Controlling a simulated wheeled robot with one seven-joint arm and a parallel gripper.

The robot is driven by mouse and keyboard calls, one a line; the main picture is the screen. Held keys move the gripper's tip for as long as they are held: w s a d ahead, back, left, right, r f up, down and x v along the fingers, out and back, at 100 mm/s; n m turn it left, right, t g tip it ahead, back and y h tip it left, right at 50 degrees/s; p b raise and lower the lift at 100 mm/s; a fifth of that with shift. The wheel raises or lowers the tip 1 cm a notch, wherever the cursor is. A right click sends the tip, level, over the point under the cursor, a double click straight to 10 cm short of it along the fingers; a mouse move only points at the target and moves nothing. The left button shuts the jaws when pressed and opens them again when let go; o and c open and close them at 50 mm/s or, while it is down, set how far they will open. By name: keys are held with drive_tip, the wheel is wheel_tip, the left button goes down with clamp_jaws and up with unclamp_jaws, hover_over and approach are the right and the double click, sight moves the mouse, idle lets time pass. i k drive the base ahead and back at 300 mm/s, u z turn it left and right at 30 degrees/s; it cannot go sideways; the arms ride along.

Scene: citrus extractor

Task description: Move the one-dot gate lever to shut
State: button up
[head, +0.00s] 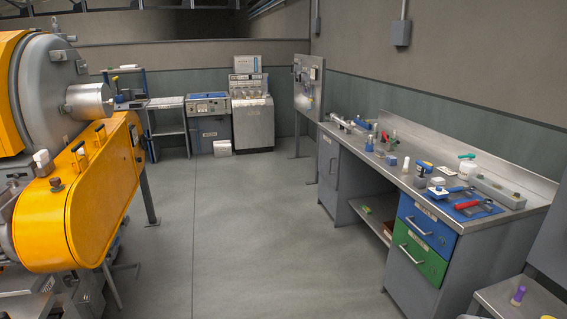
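A large yellow and grey machine (95,205) fills the left side, with a grey metal cylinder (90,101) projecting from its drum. A pale upright handle-like part (43,162) and a brown knob (56,184) stand on its yellow housing. No dot marks are readable, so I cannot tell whether any of these is the one-dot gate lever. My gripper is not in view.
Open grey floor (255,215) lies between the machine and a workbench (400,178) on the right. The bench carries tools and has blue (427,226) and green (418,253) drawers, both shut. Grey equipment (252,122) stands at the back wall.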

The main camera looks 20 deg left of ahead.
sight(77, 279)
drive_tip(key=u, duration=0.95)
drive_tip(key=i, duration=1.1)
drive_tip(key=u, duration=1.35)
drive_tip(key=i, duration=1.05)
drive_tip(key=u, duration=0.3)
